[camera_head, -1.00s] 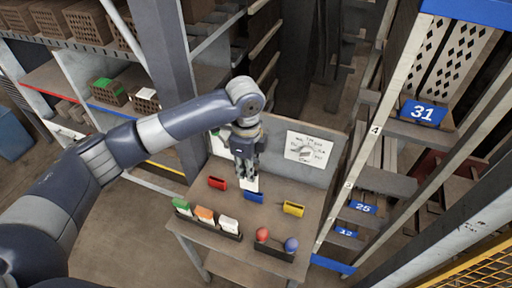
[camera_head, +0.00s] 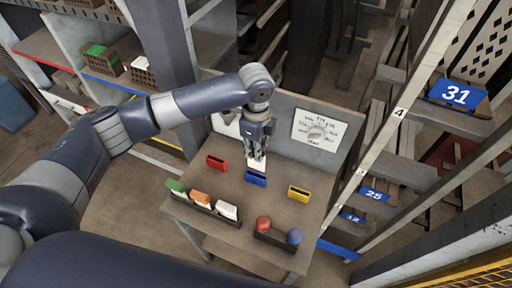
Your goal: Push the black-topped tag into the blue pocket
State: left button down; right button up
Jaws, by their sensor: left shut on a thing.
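My left gripper (camera_head: 257,150) is shut on a pale tag (camera_head: 257,163) that hangs below its fingers. The tag's top is hidden by the fingers, so I cannot see its colour. The blue pocket (camera_head: 256,180) stands on the small table, just below the tag in the picture. The tag's lower edge is at or just above the pocket's opening; I cannot tell whether it has entered. My right gripper is not in view.
A red pocket (camera_head: 216,162) and a yellow pocket (camera_head: 298,193) flank the blue one. A tray (camera_head: 207,211) holds tags with green, orange and white tops. Another holder (camera_head: 272,239) carries a red and a blue knob. A grey back panel (camera_head: 283,137) stands behind.

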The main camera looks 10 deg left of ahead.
pick_arm(q)
notch_tip(320, 180, down, 3)
jog(key=shift+f+b, duration=0.1)
jog(key=shift+b, duration=1.15)
jog(key=shift+r+p, duration=0.3)
jog(key=shift+r, duration=0.05)
jog(key=shift+f, duration=0.35)
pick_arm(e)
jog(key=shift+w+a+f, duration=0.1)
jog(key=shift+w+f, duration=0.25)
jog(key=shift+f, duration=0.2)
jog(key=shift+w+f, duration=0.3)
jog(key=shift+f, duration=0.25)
pick_arm(q)
jog(key=shift+f, duration=0.1)
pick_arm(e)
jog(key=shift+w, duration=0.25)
pick_arm(q)
jog(key=shift+p, duration=0.65)
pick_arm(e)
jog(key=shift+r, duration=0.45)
pick_arm(q)
jog(key=shift+f, duration=0.2)
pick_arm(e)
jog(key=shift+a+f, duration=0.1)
